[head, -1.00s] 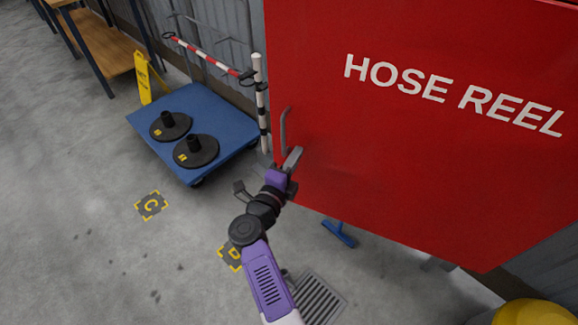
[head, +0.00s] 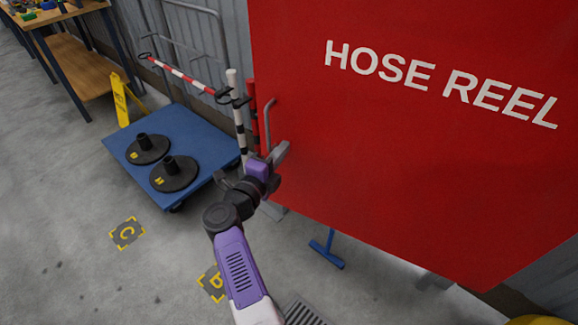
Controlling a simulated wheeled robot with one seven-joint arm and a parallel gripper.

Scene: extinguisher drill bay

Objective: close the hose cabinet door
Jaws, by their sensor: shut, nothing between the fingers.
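The red hose cabinet door (head: 400,160), lettered HOSE REEL, fills the right of the head view. It hangs above the floor, with floor visible below its lower edge. How far it stands open is hard to tell. Its grey bar handle (head: 268,124) is upright near the door's left edge. My gripper (head: 281,152) is shut and empty, just below the handle and in front of the door's lower left part. Whether the fingers touch the door or handle cannot be told. The cabinet's inside is hidden.
A blue platform trolley (head: 196,124) with two black round bases (head: 174,174) stands left of the door. A striped post (head: 238,118) and a red post (head: 254,115) stand near the door's edge. A blue foot (head: 326,250) shows below the door.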

